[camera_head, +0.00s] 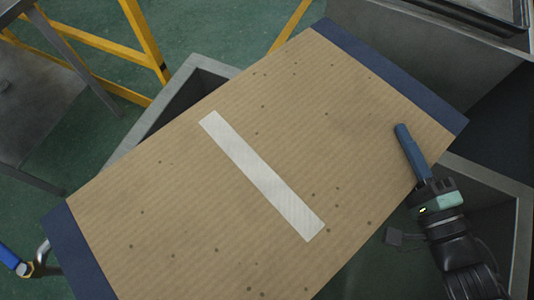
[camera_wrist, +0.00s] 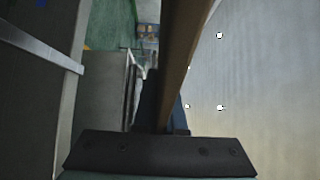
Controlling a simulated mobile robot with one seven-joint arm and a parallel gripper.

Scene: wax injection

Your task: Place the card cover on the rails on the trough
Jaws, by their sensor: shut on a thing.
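The card cover (camera_head: 150,200) is a large brown corrugated panel with dark blue ends and a white strip across its middle. It spans diagonally over the grey metal trough (camera_head: 200,68). The trough walls show past its upper-left edge and at the lower right. My gripper (camera_head: 411,148) is shut on the cover near its right edge, with one blue finger lying over the top face. In the wrist view the cover (camera_wrist: 185,60) shows edge-on, running up from between the fingers. The rails are hidden, and I cannot tell whether the cover touches them.
A yellow frame (camera_head: 147,40) stands behind at the upper left, beside a grey metal table (camera_head: 40,110). A blue-handled fitting (camera_head: 15,262) is at the lower left. A metal tray (camera_head: 480,12) sits at the upper right. Green floor shows between them.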

